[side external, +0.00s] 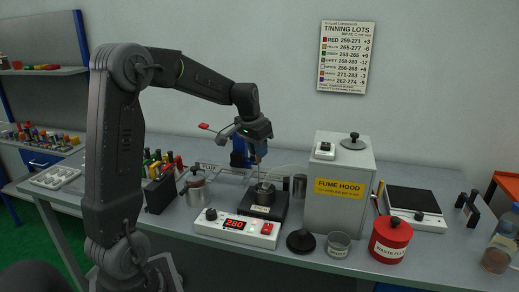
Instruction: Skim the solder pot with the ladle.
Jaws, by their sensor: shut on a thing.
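The solder pot (263,190) is a small metal cup set on a black block behind the control box. My gripper (258,156) points down just above the pot. It is shut on a thin tool, which looks like the ladle; a slim shaft runs down towards the pot's mouth. The ladle's bowl is too small and hidden to make out, so I cannot tell whether it touches the solder. The solder surface cannot be seen clearly.
The control box (236,228) reads 280 in front of the pot. The grey fume hood (339,190) stands close on the right. A black lid (301,241), a glass dish (338,244) and a red waste can (390,239) stand at the front. A metal can (196,190) stands left.

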